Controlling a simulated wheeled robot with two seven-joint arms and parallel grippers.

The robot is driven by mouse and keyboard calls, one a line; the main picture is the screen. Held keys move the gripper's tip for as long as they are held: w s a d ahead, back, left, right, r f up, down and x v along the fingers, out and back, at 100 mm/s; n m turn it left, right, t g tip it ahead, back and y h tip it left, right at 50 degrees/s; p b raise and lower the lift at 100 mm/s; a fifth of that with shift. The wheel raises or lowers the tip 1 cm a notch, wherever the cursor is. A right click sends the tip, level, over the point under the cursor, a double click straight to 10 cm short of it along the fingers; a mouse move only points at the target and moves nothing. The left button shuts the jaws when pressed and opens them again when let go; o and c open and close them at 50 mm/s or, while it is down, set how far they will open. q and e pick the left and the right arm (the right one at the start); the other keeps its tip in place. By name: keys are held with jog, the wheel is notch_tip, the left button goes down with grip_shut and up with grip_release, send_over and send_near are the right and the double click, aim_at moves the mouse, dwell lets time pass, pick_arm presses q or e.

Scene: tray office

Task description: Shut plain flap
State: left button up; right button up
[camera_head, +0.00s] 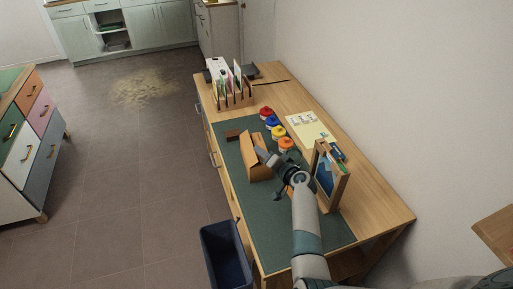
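A small tan-brown box (260,173) sits on the dark green desk mat. A plain tan panel, apparently its raised flap (246,151), stands up at its left side. My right gripper (263,156) reaches in from the lower right, with its tip at or just above the box's right side. I cannot tell whether it touches the box, nor whether its fingers are apart. The gripper and wrist hide part of the box's right side. My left gripper is not in view.
The green mat (262,215) lies on a wooden desk (385,211). Several colored-lid jars (277,132) stand right of the box, and a wooden frame (329,175) stands beside my arm. A file rack (235,101) is at the back. A dark bin (226,257) is on the floor.

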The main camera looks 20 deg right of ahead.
aim_at(249, 147)
jog(key=shift+x, duration=1.9)
grip_shut()
jog(key=shift+d+f+b, duration=0.1)
jog(key=shift+f+b, duration=0.2)
jog(key=shift+b, duration=0.5)
jog(key=shift+d+m+t+b, duration=0.1)
jog(key=shift+m+t+b, duration=0.2)
jog(key=shift+m+b, duration=0.15)
jog(key=shift+r, duration=0.1)
